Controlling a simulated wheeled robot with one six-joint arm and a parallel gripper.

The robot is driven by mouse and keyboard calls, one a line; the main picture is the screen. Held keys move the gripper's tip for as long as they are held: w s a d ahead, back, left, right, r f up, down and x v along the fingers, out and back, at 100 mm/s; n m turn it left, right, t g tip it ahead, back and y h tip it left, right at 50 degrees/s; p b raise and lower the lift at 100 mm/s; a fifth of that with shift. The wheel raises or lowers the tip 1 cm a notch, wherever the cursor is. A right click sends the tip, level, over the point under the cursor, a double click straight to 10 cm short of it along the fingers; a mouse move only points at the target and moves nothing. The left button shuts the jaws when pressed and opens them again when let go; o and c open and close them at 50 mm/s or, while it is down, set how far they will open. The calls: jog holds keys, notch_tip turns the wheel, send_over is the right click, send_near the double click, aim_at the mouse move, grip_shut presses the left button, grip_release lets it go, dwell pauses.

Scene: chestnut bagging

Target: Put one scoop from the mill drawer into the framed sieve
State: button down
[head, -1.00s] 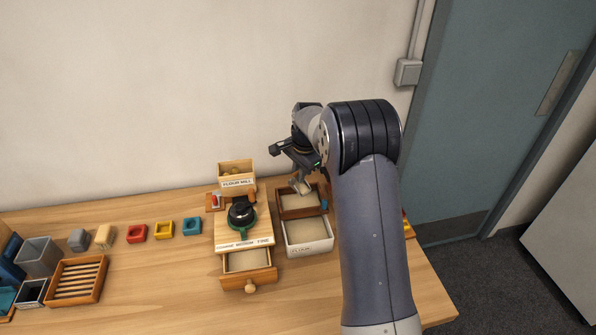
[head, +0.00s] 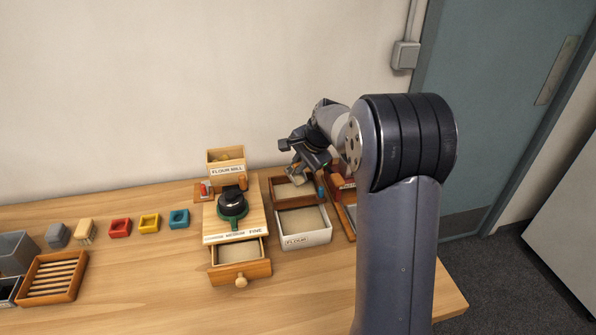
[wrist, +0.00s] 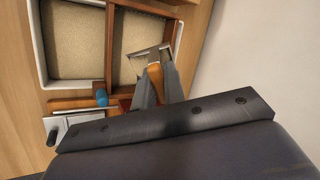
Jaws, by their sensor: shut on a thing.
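My gripper (head: 305,163) is shut on a scoop, whose orange handle (wrist: 156,84) shows between the fingers in the wrist view. The scoop's metal head (wrist: 150,51) is over the framed sieve (head: 272,189), a wooden-framed square with a pale bottom. In the wrist view the sieve's frame (wrist: 109,45) shows beside the scoop. Whether the scoop holds flour cannot be told. The flour mill (head: 212,222) stands left of the sieve. Its drawer (head: 258,270) is pulled out at the front and holds pale flour.
A white flour box (head: 306,240) stands in front of the sieve. Red (head: 119,228), yellow (head: 149,223) and blue (head: 179,219) blocks, a brush (head: 85,228) and a slatted wooden rack (head: 77,283) are to the left. The table's front middle is clear.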

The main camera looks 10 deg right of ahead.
jog(key=shift+s+d+f+t+b, duration=0.15)
jog(key=shift+f+t+b, duration=0.15)
jog(key=shift+b, duration=0.5)
jog(key=shift+s+d+t+y+b, duration=0.1)
jog(key=shift+s+t+y+b, duration=0.2)
jog(key=shift+b, duration=0.95)
jog(key=t+b, duration=0.1)
jog(key=b, duration=0.2)
jog(key=s+y+b, duration=0.1)
jog(key=b, duration=0.2)
jog(key=shift+d+t+b, duration=0.3)
jog(key=shift+t+b, duration=0.05)
jog(key=shift+t, duration=0.05)
jog(key=shift+s+d+r+t+b, duration=0.1)
jog(key=shift+s+r+t+b, duration=0.15)
jog(key=shift+b, duration=0.75)
jog(key=shift+w+p, duration=0.15)
jog(key=shift+p, duration=0.2)
